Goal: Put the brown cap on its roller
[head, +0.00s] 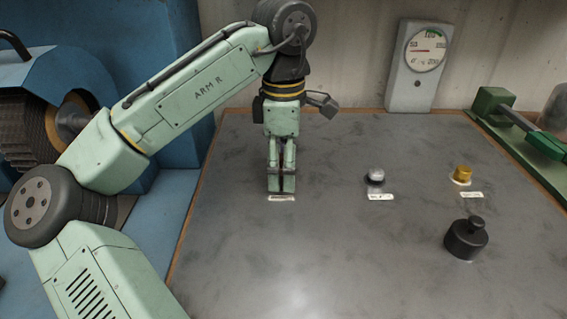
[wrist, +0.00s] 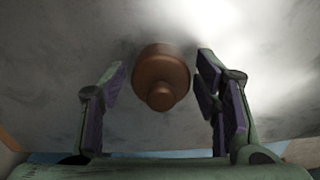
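My gripper (head: 281,184) points straight down at the left of the grey bench, low over a white label (head: 281,198). In the wrist view my gripper (wrist: 161,66) is open, with one finger on each side of a brown round piece (wrist: 160,72). The piece has a wide body and a narrower knob facing the camera, and looks like the brown cap. A small gap shows between it and each finger. In the head view the fingers hide it. I cannot make out a roller for it in either view.
A silver-topped piece (head: 376,176) and a gold-coloured piece (head: 462,174) stand to the right, each by a white label. A dark knobbed weight (head: 466,240) stands at the front right. A dial gauge (head: 417,65) is at the back. The bench's front middle is clear.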

